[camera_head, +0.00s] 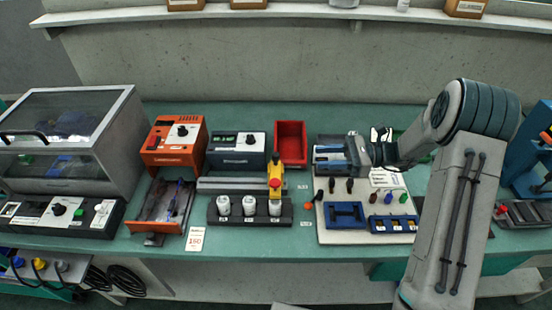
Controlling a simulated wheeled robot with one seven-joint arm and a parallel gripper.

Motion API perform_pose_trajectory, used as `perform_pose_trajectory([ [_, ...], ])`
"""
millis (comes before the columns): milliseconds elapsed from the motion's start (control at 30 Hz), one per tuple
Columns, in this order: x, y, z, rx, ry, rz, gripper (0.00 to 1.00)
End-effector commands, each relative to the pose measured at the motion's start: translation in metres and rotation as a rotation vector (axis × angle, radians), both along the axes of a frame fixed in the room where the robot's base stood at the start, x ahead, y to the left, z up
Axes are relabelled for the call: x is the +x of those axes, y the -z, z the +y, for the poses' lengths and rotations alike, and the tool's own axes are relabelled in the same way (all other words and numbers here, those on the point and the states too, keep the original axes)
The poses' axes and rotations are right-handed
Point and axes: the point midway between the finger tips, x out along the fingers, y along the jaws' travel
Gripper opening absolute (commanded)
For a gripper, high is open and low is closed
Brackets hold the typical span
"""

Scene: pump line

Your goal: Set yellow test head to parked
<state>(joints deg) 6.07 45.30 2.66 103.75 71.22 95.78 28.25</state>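The yellow test head (275,172) stands upright at the right end of a grey rail (228,185), with a red part on its front. It is above or just behind the rightmost of three white capped bottles (223,205), which stand in a dark rack (240,220). I cannot tell whether it touches that bottle. My gripper (350,150) is to the right of the test head and apart from it, over the back of a white board. Its fingers are too small and dark to tell whether they are open or shut.
The white board (335,235) holds blue fixtures and screwdrivers. A red bin (291,143) stands behind the test head. A grey control box (236,150) and an orange box (174,142) stand left. A small orange ball-ended part (309,206) lies between rack and board.

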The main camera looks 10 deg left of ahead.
Motion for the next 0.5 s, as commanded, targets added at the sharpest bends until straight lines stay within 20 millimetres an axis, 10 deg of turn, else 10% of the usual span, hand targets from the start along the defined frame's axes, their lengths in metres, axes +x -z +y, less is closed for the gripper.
perform_pose_trajectory([
  [500, -0.007, 0.006, 0.06, 0.04, 0.02, 0.043, 0.39],
])
